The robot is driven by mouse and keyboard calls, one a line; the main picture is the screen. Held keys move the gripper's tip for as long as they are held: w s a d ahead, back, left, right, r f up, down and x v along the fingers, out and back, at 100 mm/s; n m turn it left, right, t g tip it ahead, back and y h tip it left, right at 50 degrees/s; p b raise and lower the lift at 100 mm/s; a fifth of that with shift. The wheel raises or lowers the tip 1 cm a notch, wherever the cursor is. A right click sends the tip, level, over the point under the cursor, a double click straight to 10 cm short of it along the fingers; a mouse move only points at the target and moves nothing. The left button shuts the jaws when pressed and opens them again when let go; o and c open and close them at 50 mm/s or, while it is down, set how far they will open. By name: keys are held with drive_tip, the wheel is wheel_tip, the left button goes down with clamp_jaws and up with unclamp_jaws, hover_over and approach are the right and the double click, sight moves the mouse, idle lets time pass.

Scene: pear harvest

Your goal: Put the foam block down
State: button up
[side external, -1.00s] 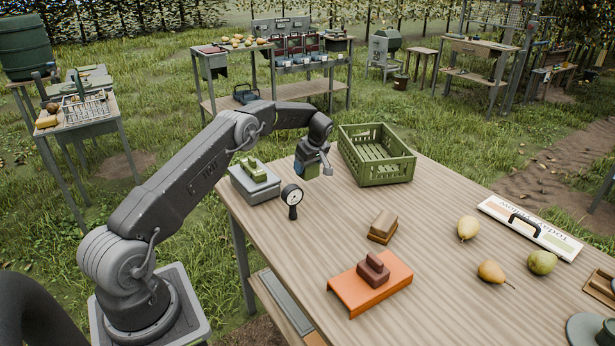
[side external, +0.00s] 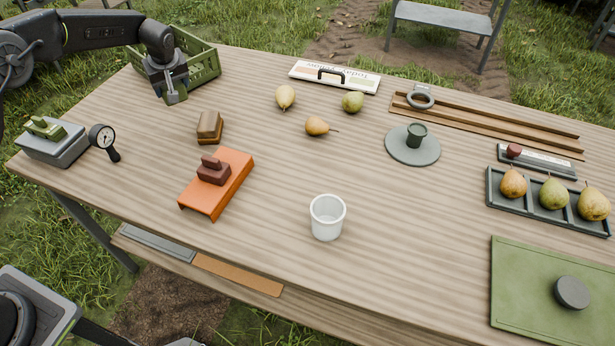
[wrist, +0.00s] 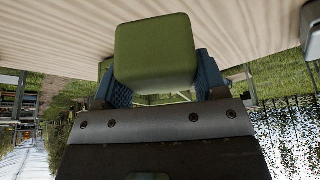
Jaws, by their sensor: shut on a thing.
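The foam block (wrist: 157,50) is green with rounded edges. In the wrist view it sits between the two blue fingers of my gripper (wrist: 162,76), which is shut on it. In the side view my gripper (side external: 173,90) points down over the far left part of the table, in front of the green slatted crate (side external: 205,70). The block shows only as a small greenish piece at the fingertips there. I cannot tell whether its underside touches the table.
A brown block (side external: 209,127) stands to the right and nearer. A round gauge (side external: 103,138) and a grey box (side external: 55,145) are at left. Loose pears (side external: 285,97) lie right of my gripper. Bare wood surrounds these things.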

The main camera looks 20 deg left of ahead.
drive_tip(key=s+d+m+t+h, duration=0.15)
drive_tip(key=d+m, duration=0.25)
drive_tip(key=d, duration=0.6)
drive_tip(key=s+d+m+h, duration=0.1)
drive_tip(key=s+d+m, duration=0.2)
drive_tip(key=d, duration=0.6)
drive_tip(key=s+d+m+t+h, duration=0.15)
drive_tip(key=d+m, duration=0.25)
drive_tip(key=d, duration=0.6)
drive_tip(key=shift+g, duration=0.5)
drive_tip(key=d+f, duration=0.2)
drive_tip(key=d, duration=0.1)
drive_tip(key=d+f, duration=0.1)
drive_tip(key=d, duration=0.3)
drive_tip(key=d+f, duration=0.2)
drive_tip(key=d, duration=0.2)
drive_tip(key=shift+w+f, duration=0.1)
drive_tip(key=shift+f, duration=0.2)
drive_tip(key=shift+d+f, duration=0.3)
drive_tip(key=shift+d, duration=0.15)
drive_tip(key=shift+f, duration=1.95)
drive_tip(key=shift+f, duration=0.1)
drive_tip(key=o, duration=0.9)
